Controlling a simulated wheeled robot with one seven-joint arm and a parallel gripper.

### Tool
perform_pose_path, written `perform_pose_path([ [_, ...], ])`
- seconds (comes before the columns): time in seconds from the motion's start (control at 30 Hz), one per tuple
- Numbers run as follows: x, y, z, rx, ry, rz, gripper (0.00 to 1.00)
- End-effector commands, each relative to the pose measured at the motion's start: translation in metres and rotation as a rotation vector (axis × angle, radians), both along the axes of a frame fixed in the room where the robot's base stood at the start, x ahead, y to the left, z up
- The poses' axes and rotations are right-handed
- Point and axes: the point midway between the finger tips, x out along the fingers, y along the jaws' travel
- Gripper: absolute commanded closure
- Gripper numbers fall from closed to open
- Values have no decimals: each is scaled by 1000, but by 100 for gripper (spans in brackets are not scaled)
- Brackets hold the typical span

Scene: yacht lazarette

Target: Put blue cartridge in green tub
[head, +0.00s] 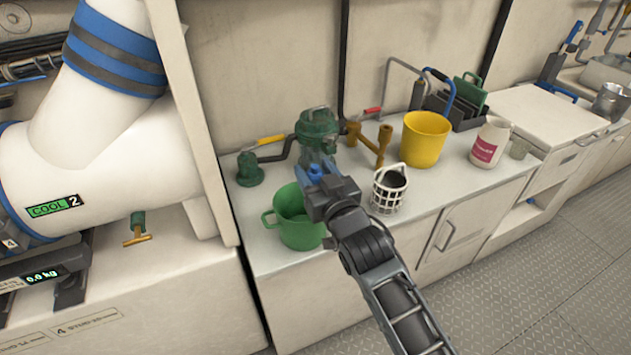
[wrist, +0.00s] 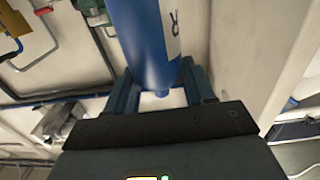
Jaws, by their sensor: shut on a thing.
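The blue cartridge (wrist: 143,40) fills the top middle of the wrist view, with a pale label on its side. My gripper (wrist: 158,95) is shut on it, a finger on each side. In the head view my gripper (head: 318,178) is over the counter, just above and to the right of the green tub's opening. A small blue part of the cartridge (head: 314,172) shows there; the rest is hidden or hard to make out. The green tub (head: 298,232) stands upright on the counter with a handle on its left. Its inside is only partly visible.
A green pump-like device (head: 316,125) stands behind my gripper. A white basket (head: 388,192) is close on the right, with a yellow bucket (head: 425,140) and a white bottle (head: 490,142) beyond. A brass fitting (head: 372,145) lies behind. The counter's front edge (head: 345,240) is near.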

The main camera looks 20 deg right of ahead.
Motion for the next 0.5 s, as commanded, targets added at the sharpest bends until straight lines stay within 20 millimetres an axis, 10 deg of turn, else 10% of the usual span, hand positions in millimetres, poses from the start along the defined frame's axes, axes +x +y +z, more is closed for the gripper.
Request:
perform_pose_path([
  [0.43, 0, 0, -24, 0, 0, 0, 98],
  [0.47, 0, 0, -25, 0, 1, 0, 46],
  [0.5, 0, 0, -24, 1, 1, 0, 42],
])
